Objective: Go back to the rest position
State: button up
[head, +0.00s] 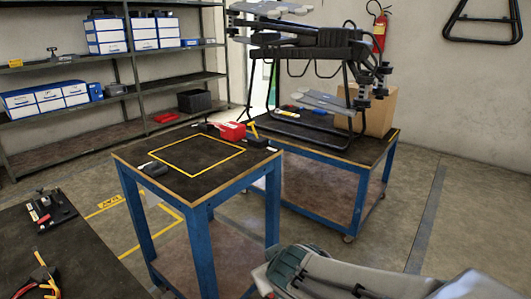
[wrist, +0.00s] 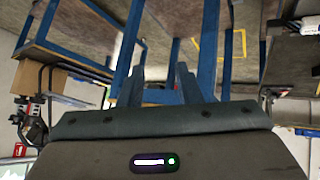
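My gripper (wrist: 159,76) shows in the wrist view, where the picture is upside down. Its two dark fingers stand apart with nothing held between them, so it is open and empty. Blue table legs show behind the fingers, apart from them. In the head view my arm reaches in at the lower right, low in front of the tables. My fingertips cannot be made out there.
A blue-legged table (head: 128,158) with a yellow square stands ahead, a red item (head: 232,131) at its back edge. A drone (head: 315,45) stands on the table behind, beside a cardboard box (head: 382,108). A dark bench (head: 85,262) is lower left. Floor (head: 470,200) is clear at right.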

jog(key=s+d+r+m+g+h+p, duration=0.1)
jog(key=s+d+r+m+g+p, duration=0.4)
jog(key=s+d+r+p, duration=0.4)
jog(key=s+d+r+m, duration=0.1)
jog(key=d+r, duration=0.1)
jog(key=d, duration=0.2)
jog(key=shift+s+r+g+h, duration=0.3)
jog(key=shift+r+g, duration=0.1)
